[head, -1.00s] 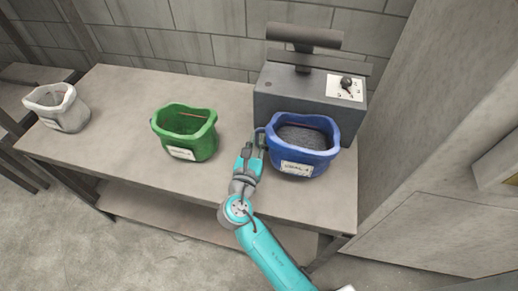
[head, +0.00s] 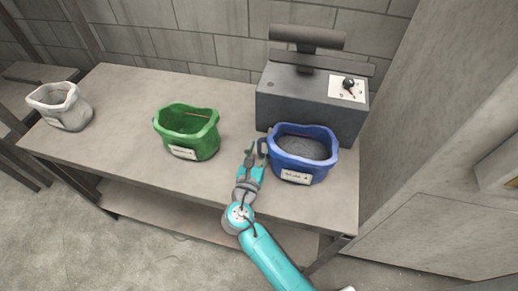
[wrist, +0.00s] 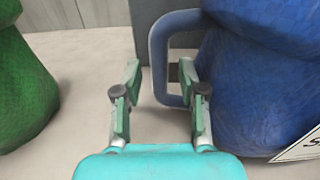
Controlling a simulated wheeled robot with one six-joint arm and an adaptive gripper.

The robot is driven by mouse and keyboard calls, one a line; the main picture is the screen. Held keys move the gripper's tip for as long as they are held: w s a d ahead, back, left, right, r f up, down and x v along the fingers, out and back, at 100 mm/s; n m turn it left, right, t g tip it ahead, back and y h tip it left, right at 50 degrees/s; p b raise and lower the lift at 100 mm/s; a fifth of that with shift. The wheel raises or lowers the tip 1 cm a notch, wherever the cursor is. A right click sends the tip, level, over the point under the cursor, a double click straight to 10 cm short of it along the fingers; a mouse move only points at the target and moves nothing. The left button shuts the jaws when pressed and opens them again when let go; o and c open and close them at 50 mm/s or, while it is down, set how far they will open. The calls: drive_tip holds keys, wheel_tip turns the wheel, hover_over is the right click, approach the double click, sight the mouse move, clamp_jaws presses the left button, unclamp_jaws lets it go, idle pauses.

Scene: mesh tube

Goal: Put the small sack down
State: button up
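A blue sack (head: 304,168) with a dark fill and a white label stands upright on the table (head: 128,152), in front of the grey machine. Its loop handle (head: 261,147) sticks out on the left side. The blue sack (wrist: 255,75) also fills the right of the wrist view. My gripper (head: 252,153) is at the handle. In the wrist view its fingers are spread wide, with the upright bar of the handle (wrist: 159,65) between or just beyond the tips. Neither finger visibly grips the bar. Contact under the sack is hard to see.
A green sack (head: 188,142) stands to the left of my gripper, and a white sack (head: 68,112) at the far left of the table. A grey machine (head: 305,104) with a knob panel stands right behind the blue sack. The table between green sack and gripper is bare.

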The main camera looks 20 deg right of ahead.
drive_tip(key=shift+r, duration=0.1)
drive_tip(key=v, duration=1.2)
idle(0.5)
